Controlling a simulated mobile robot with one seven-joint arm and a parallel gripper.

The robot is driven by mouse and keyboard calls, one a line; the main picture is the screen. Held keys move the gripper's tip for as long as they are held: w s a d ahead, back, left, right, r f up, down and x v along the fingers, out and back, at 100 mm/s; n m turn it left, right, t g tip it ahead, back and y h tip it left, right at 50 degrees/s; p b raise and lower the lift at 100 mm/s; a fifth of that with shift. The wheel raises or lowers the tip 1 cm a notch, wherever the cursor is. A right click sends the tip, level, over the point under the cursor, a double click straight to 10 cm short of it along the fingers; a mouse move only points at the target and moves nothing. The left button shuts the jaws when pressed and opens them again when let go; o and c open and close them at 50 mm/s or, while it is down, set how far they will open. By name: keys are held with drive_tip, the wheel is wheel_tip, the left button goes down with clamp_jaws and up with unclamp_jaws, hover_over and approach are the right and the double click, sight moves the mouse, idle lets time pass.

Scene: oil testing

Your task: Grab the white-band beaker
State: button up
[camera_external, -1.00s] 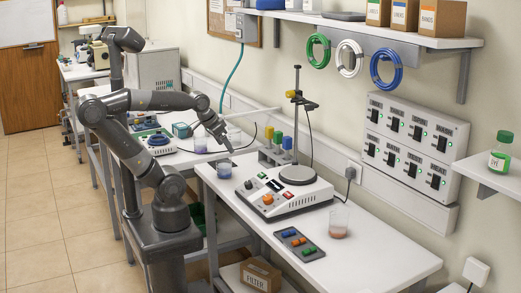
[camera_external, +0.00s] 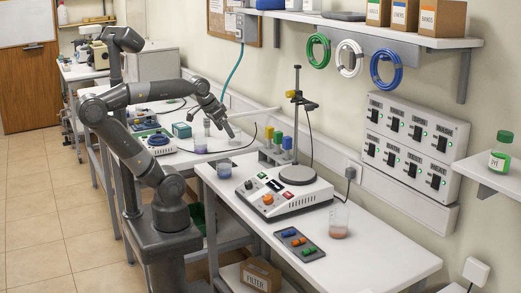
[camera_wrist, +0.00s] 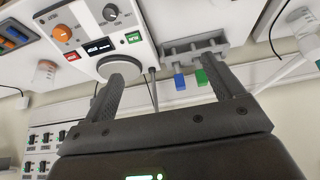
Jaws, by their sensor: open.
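Several clear glass beakers stand on the benches in the external view. I cannot tell which has a white band. My gripper (camera_external: 232,132) is above and beyond the near bench's left end, apart from the beakers. In the wrist view its two fingers (camera_wrist: 168,78) are spread with nothing held between them. Beakers also show at the left (camera_wrist: 45,72) and right (camera_wrist: 304,30) edges there.
A hotplate with an orange knob (camera_external: 267,199) and a stand with a vertical rod (camera_external: 296,100) are on the near bench. A tray of coloured pieces (camera_external: 298,244) lies in front. The bench's right end is clear.

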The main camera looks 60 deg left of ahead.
drive_tip(key=w+a+r+n, duration=0.1)
drive_tip(key=w+a+r, duration=0.25)
drive_tip(key=w, duration=0.35)
drive_tip(key=n+g+y, duration=0.2)
drive_tip(key=n, duration=0.2)
hover_over(236, 133)
drive_tip(key=s+a, duration=0.2)
wheel_tip(236, 133, down, 16)
drive_tip(key=shift+s+f, duration=0.1)
drive_tip(key=x, duration=1)
drive_tip(key=shift+w+f, duration=0.2)
drive_tip(key=shift+w, duration=0.05)
drive_tip(key=c, duration=1.1)
